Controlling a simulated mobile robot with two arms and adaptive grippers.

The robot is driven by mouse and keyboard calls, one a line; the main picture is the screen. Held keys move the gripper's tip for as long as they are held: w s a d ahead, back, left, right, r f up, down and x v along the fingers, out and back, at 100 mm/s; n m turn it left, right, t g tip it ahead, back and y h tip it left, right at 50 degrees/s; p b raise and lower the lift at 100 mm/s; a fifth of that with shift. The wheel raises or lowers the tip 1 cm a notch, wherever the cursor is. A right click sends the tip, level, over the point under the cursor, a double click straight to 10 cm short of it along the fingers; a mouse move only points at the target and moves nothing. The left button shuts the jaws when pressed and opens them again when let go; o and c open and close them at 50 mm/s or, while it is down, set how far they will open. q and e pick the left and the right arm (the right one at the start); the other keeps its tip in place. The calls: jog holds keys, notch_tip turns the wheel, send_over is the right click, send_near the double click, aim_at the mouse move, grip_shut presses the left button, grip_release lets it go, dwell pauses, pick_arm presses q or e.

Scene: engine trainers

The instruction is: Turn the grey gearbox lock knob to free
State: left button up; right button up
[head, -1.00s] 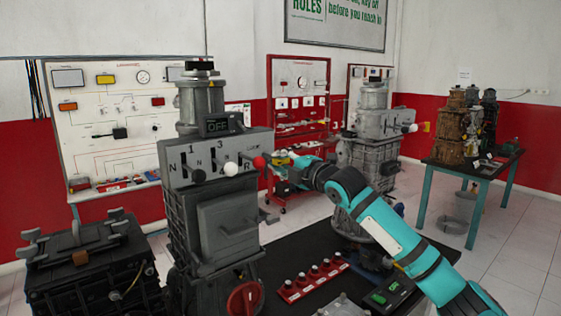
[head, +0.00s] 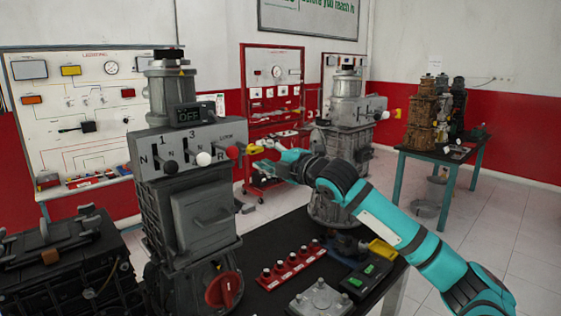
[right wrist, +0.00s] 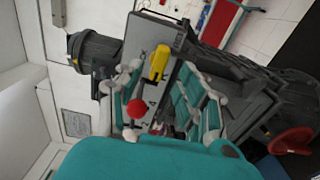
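The grey gearbox (head: 190,215) stands upright at centre left, with black, white and red ball levers on its front panel. A yellow lock knob (head: 254,149) sticks out at the panel's right end, near the "LOCK" lettering. It also shows in the right wrist view (right wrist: 157,62), beside the red ball (right wrist: 135,108). My right gripper (head: 270,147) is at the knob, coming from the right. In the right wrist view its two fingers (right wrist: 160,76) are apart, with the knob between or just beyond their tips; contact cannot be told. My left gripper is out of view.
A lighter grey gearbox (head: 345,125) stands behind my right arm, with its own yellow knob (head: 397,113). A red rail with several knobs (head: 290,266) lies on the dark table. A black unit (head: 70,270) is at the left.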

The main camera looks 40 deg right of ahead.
jog(key=s, duration=0.7)
jog(key=shift+s+d, duration=0.2)
dwell(0.4)
jog(key=shift+f, duration=0.1)
